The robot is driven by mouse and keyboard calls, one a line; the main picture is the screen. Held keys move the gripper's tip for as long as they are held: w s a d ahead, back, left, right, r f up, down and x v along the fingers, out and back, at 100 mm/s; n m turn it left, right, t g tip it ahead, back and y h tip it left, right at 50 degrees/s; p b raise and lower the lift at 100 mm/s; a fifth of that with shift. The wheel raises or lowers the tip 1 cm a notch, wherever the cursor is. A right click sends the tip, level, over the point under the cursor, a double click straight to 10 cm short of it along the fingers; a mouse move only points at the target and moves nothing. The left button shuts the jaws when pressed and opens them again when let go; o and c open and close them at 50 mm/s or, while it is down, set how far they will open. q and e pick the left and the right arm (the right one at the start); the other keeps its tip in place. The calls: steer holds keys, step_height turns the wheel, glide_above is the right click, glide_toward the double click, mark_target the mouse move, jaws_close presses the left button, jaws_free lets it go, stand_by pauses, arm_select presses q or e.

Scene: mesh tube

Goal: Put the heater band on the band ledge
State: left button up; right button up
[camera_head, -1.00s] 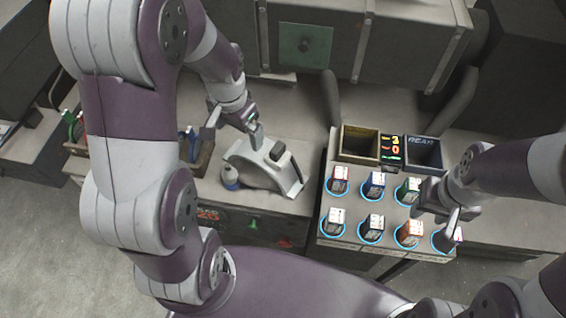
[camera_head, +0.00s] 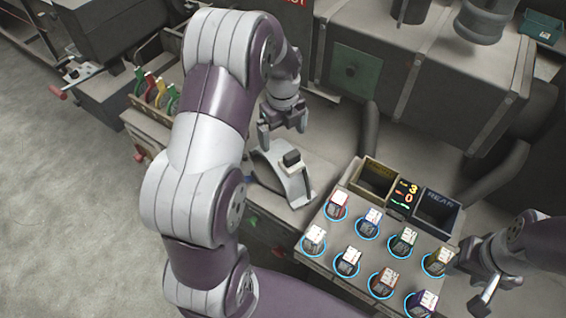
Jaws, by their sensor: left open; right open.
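My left gripper (camera_head: 282,138) is open, fingers pointing down, just above and behind the curved piece in the picture. No gap or contact between them can be made out. My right gripper (camera_head: 482,284) is open at the lower right, beside the tray of boxes. I cannot pick out the band ledge with certainty. My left arm hides part of the bench.
A tray (camera_head: 312,262) holds several small labelled boxes in blue-ringed spots. Two open bins (camera_head: 364,187) stand behind it around a lit display (camera_head: 405,193). A rack (camera_head: 150,117) with coloured tools is at the left. A large machine (camera_head: 450,85) fills the back.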

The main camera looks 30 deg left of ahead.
mark_target(283, 153)
arm_select(q)
steer(key=f, duration=0.1)
steer(key=d+f, duration=0.1)
steer(key=shift+f, duration=0.35)
steer(key=f, duration=0.1)
steer(key=f+p, duration=0.1)
steer(key=f, duration=0.1)
steer(key=a+f+p, duration=0.1)
steer(key=f, duration=0.1)
steer(key=shift+f, duration=0.15)
steer(key=shift+w+d+f, duration=0.1)
steer(key=shift+d+f, duration=0.05)
steer(key=shift+f, duration=0.1)
steer(key=c, duration=1.5)
steer(key=shift+r, duration=0.1)
steer(key=shift+c, duration=0.3)
arm_select(e)
steer(key=shift+d+r, duration=0.15)
steer(key=shift+r, duration=0.4)
steer(key=shift+d+r, duration=0.15)
steer(key=shift+r, duration=0.35)
